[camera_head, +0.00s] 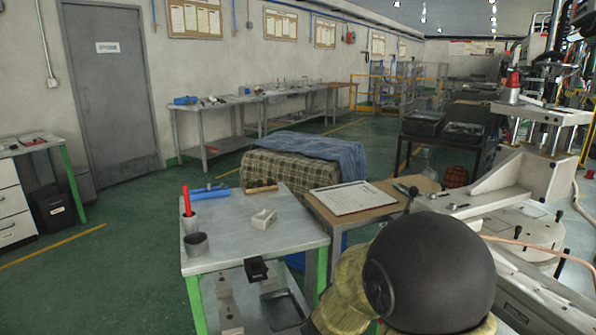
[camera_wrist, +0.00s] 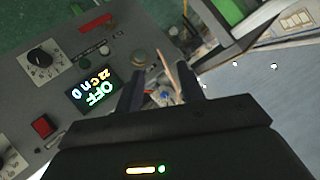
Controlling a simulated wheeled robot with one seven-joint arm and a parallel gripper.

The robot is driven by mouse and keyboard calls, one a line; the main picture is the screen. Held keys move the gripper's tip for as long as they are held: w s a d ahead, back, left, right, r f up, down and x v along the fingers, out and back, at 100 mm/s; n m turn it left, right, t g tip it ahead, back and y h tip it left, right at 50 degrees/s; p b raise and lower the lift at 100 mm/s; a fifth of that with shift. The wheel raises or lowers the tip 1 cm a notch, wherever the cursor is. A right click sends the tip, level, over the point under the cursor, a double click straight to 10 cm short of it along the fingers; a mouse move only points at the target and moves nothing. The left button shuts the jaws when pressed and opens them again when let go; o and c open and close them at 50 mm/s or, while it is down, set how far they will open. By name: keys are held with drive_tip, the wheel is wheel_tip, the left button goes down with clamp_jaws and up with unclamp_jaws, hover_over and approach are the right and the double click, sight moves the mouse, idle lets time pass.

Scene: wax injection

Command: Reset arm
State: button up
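My gripper (camera_wrist: 160,72) shows in the wrist view with its two dark fingers apart. I see nothing held between them. I cannot tell how far the fingers are from the panel. In the head view my arm, with a dark rounded joint, fills the lower middle right, and my gripper cannot be made out.
The injection machine (camera_head: 520,178) stands at right. Green floor (camera_head: 100,270) is open at left.

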drive_tip(key=s+d+f+n+g+y, duration=0.1)
drive_tip(key=s+f+n+g+y, duration=0.25)
drive_tip(key=s+n, duration=0.45)
drive_tip(key=s+d+f+n+g+y, duration=0.1)
drive_tip(key=s+f+n+g+y, duration=0.3)
drive_tip(key=s, duration=0.7)
wheel_tip(320, 180, up, 27)
drive_tip(key=s+g+h+p, duration=0.1)
drive_tip(key=h+p, duration=0.1)
drive_tip(key=p, duration=2.2)
drive_tip(key=shift+d+f+m, duration=0.2)
drive_tip(key=shift+m, duration=0.1)
drive_tip(key=shift+g, duration=0.25)
